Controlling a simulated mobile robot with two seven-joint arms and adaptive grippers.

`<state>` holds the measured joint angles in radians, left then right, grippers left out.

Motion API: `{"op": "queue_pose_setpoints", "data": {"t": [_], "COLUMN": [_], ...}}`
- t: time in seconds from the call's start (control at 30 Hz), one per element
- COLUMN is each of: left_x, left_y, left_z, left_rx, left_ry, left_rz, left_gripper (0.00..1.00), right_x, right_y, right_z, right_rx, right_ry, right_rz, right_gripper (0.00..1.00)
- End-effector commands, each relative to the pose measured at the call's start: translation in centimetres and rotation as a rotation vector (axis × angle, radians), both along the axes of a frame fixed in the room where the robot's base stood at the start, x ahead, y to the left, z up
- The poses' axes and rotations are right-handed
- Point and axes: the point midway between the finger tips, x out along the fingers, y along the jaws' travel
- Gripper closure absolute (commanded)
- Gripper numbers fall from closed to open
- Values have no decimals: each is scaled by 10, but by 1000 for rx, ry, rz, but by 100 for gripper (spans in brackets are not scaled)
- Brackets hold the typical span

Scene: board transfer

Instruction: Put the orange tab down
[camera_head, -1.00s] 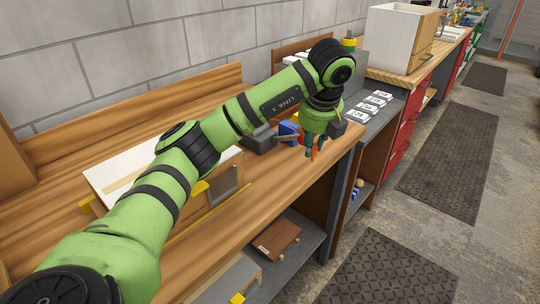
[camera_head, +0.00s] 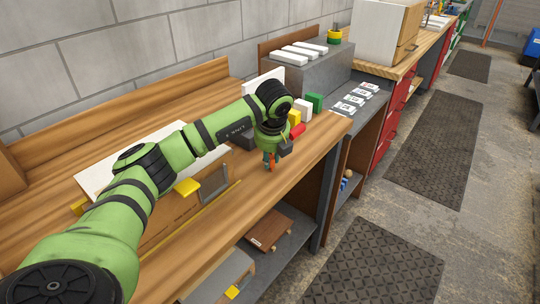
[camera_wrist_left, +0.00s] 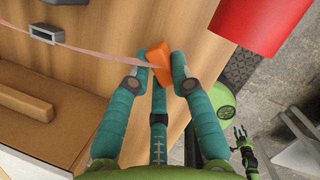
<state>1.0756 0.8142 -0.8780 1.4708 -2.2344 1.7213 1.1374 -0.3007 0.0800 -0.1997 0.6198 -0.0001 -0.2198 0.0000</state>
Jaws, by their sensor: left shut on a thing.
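My left gripper (camera_head: 269,160) is low over the front part of the wooden bench, in front of the coloured blocks. The orange tab (camera_head: 271,165) is between its fingertips. In the left wrist view, the teal fingers (camera_wrist_left: 155,72) are closed around the orange tab (camera_wrist_left: 159,62), which sticks out past the tips. A pale pink strip (camera_wrist_left: 95,52) runs from the left up to the tab. I cannot tell whether the tab touches the bench. A small green arm with a dark gripper (camera_wrist_left: 241,138), probably my right one, shows far below; its finger state is unclear.
A red block (camera_head: 297,131) is close to the right of the gripper, with yellow (camera_head: 294,117), white (camera_head: 304,108) and green (camera_head: 315,101) blocks behind. A grey bracket (camera_head: 213,185) stands to the left. The bench's front edge is close by.

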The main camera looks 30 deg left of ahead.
Motion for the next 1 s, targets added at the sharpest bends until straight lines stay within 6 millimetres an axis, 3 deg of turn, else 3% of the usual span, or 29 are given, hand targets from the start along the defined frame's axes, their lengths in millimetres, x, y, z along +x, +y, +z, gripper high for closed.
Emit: {"op": "queue_pose_setpoints", "data": {"t": [0.17,0.2,0.27,0.7,1.0], "left_x": [0,0,0,0,-13], "left_y": [0,0,0,-2,-13], "left_z": [-4,-4,-3,5,61], "left_rx": [0,0,0,-1,0], "left_ry": [1,0,1,-2,-5], "left_rz": [-1,-1,-1,-2,-2], "left_gripper": [100,74,54,54,54], "right_x": [0,0,0,0,0], "right_y": [0,0,0,0,0], "right_z": [-3,-3,-2,-1,-10], "right_rx": [0,0,0,0,0], "right_ry": [0,0,0,0,0], "right_rz": [0,0,0,1,1], "right_gripper": [61,61,61,61,61]}}
